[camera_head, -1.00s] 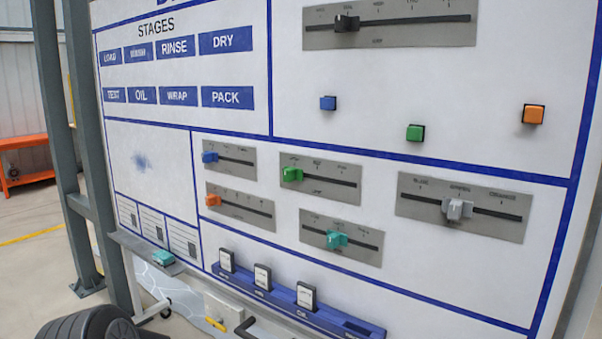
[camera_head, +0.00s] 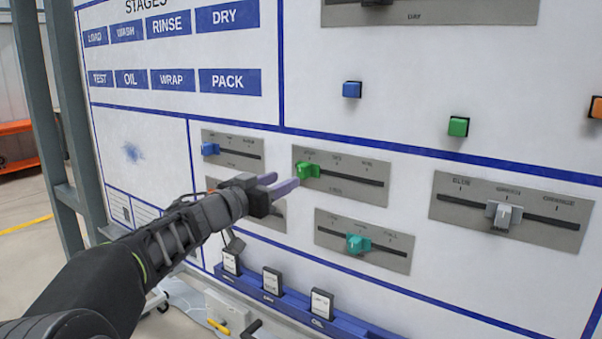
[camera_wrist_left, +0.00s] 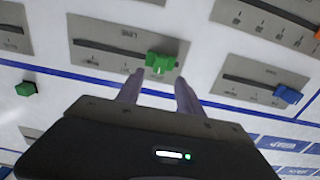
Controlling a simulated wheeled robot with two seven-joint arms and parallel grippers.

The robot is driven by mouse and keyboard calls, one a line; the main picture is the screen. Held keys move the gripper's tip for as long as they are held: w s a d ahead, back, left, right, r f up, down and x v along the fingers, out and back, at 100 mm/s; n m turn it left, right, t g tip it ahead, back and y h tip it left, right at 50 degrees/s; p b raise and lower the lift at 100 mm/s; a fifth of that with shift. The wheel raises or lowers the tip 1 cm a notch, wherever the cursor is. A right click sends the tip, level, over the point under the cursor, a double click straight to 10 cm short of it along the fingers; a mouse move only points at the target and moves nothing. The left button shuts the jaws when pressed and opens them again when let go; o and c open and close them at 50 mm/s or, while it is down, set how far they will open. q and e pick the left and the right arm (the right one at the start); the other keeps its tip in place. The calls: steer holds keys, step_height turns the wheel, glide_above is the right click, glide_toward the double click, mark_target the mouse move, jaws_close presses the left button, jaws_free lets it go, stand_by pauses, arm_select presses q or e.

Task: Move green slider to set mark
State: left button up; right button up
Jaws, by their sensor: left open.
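The green slider (camera_head: 307,171) sits at the left end of its slot on a grey plate (camera_head: 345,194) with three marks; the middle one seems to read SET. My left gripper (camera_head: 285,184) is open and empty, its two fingers pointing at the board just left of and below the green slider. In the left wrist view the green slider (camera_wrist_left: 160,64) lies ahead, between the lines of the two open fingers (camera_wrist_left: 158,88); a small gap seems to remain between them. My right gripper does not show.
A blue slider (camera_head: 209,149) is left of the green one, a teal slider (camera_head: 358,243) below, and a grey slider (camera_head: 503,214) to the right. Blue (camera_head: 352,89) and green (camera_head: 458,126) buttons are above. A blue rack (camera_head: 300,313) with cards juts out below.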

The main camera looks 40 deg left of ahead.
mark_target(301, 172)
arm_select(q)
steer(key=w+p, duration=0.1)
steer(key=w, duration=0.6)
steer(key=shift+w+a, duration=0.1)
steer(key=shift+w, duration=0.3)
steer(key=shift+c, duration=0.2)
jaws_close()
stand_by(1.1)
